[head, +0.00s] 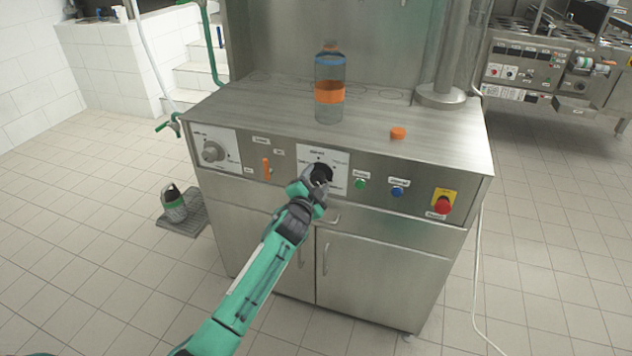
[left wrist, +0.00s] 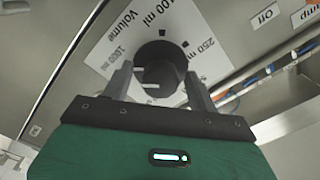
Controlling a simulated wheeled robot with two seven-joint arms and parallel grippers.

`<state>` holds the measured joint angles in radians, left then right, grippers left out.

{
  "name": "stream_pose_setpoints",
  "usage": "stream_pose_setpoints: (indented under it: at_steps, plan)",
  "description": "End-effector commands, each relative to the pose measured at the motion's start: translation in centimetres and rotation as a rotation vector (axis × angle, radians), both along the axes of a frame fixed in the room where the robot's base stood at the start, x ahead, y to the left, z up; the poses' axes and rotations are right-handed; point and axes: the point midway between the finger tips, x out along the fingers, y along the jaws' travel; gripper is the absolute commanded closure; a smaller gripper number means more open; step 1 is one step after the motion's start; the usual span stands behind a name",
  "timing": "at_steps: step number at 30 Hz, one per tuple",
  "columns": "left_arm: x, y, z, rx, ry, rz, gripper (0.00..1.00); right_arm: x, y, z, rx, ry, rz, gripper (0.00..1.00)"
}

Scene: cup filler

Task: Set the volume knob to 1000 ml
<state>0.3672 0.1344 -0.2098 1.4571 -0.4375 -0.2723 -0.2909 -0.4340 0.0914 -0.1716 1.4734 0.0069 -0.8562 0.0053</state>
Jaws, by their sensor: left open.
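The black volume knob (left wrist: 160,62) sits on a white label plate (left wrist: 108,48) printed "Volume", with 1000 ml on the left, 250 ml on the right and another ml value at the top, partly cut off. In the head view the knob (head: 323,171) is partly hidden by my left gripper (head: 314,181). In the left wrist view the two fingers of my left gripper (left wrist: 160,88) are open, one on each side of the knob. I cannot tell whether they touch it, nor which value the knob points to. My right gripper is not in view.
A bottle with an orange band (head: 329,93) and an orange cap (head: 398,133) stand on the steel counter (head: 250,105). Along the front panel are a grey dial (head: 212,151), an orange lever (head: 266,169), green (head: 360,184) and blue (head: 397,191) buttons and a red emergency button (head: 442,205).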

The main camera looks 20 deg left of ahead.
Motion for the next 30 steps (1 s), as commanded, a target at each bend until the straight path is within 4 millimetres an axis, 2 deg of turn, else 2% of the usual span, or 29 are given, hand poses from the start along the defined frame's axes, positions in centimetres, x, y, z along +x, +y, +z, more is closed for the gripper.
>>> stream_pose_setpoints:
  at_steps: [5, 8, 21, 25, 30]
  plan:
    - [-0.5, 0.0, 0.0, -0.001, 0.000, 0.000, 0.41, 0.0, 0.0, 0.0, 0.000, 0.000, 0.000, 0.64]
    - [-1.6, 0.1, -0.1, -0.001, 0.001, 0.001, 0.41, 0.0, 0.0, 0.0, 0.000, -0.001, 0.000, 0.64]
    - [-9.8, 0.3, -0.1, -0.001, 0.001, -0.001, 0.41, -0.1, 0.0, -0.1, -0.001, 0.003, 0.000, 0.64]
    - [-11.8, 0.4, -0.1, 0.000, 0.001, -0.001, 0.41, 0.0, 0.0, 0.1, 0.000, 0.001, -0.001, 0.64]
    - [-13.3, 0.5, -0.1, 0.001, 0.001, 0.000, 0.41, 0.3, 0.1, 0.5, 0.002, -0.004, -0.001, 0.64]
